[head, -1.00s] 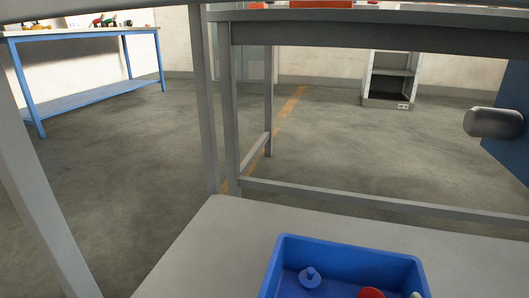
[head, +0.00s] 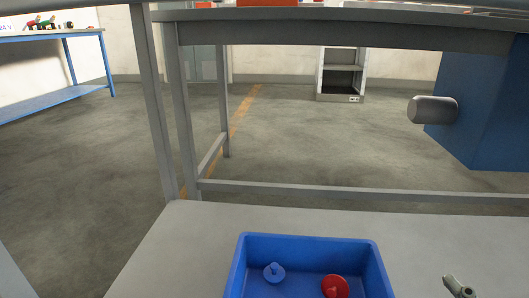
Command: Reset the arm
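Neither arm shows clearly in the head view. A small grey jointed part (head: 459,287) pokes in at the bottom right edge, to the right of the blue bin; it looks like the tip of my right gripper, but too little shows to tell its opening. My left gripper is out of view. The blue bin (head: 310,241) stands on the light grey table top (head: 190,235). It holds a blue knob-like piece (head: 274,272) and a red round piece (head: 335,286).
A grey metal frame (head: 330,192) rises behind the table top, with a shelf (head: 330,36) across the top. A blue cabinet (head: 480,100) with a grey cylinder (head: 432,110) stands at right. A blue bench (head: 50,100) is far left. A small shelf unit (head: 341,75) is at the back.

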